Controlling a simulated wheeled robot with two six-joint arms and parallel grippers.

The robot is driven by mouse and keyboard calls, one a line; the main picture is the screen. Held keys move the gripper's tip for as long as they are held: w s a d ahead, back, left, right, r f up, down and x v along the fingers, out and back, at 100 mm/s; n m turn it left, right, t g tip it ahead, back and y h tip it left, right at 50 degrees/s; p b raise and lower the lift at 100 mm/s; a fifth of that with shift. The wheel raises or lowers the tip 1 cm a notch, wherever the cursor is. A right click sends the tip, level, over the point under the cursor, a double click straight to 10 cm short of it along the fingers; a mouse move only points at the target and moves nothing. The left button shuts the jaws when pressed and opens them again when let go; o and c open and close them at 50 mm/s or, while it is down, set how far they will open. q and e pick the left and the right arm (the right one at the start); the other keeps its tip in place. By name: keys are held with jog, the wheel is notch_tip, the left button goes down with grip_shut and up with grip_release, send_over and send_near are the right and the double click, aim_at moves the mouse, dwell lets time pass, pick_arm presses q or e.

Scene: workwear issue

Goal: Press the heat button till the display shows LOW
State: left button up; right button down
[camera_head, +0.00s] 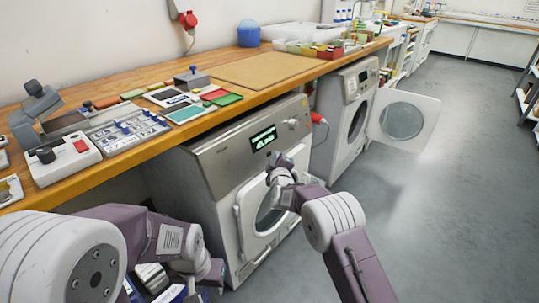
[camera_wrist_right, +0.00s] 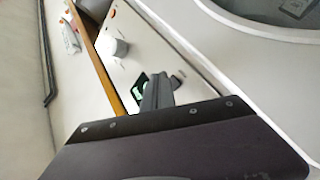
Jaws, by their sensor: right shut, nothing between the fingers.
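The front machine has a grey control panel (camera_head: 225,147) with a small dark display (camera_head: 263,138). Its lit green-white characters are too small to read. The display also shows partly behind my fingers in the right wrist view (camera_wrist_right: 141,84). My right gripper (camera_head: 276,160) is shut and empty, its tips at the panel just below the display. In the right wrist view the shut fingers (camera_wrist_right: 158,92) point at the panel, and a small dark patch (camera_wrist_right: 179,80) lies beside them. I cannot tell whether they touch a button. My left arm's gripper end (camera_head: 205,272) is low at the left, its jaws unclear.
A round knob (camera_head: 292,124) sits right of the display; it also shows in the right wrist view (camera_wrist_right: 112,46). The wooden worktop (camera_head: 150,148) runs above the machine. A second machine (camera_head: 345,100) stands behind with its door (camera_head: 408,118) open. The floor at right is clear.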

jog(key=shift+s+d+r+p, duration=0.1)
jog(key=shift+s+d+r, duration=0.15)
jog(key=shift+s+d, duration=0.3)
jog(key=shift+s+d+r+p, duration=0.1)
jog(key=shift+s+d+r, duration=0.25)
jog(key=shift+d, duration=0.4)
jog(key=shift+s+d+r+p, duration=0.1)
jog(key=shift+s+d+r, duration=0.05)
jog(key=shift+s+d, duration=0.45)
jog(key=shift+w, duration=0.15)
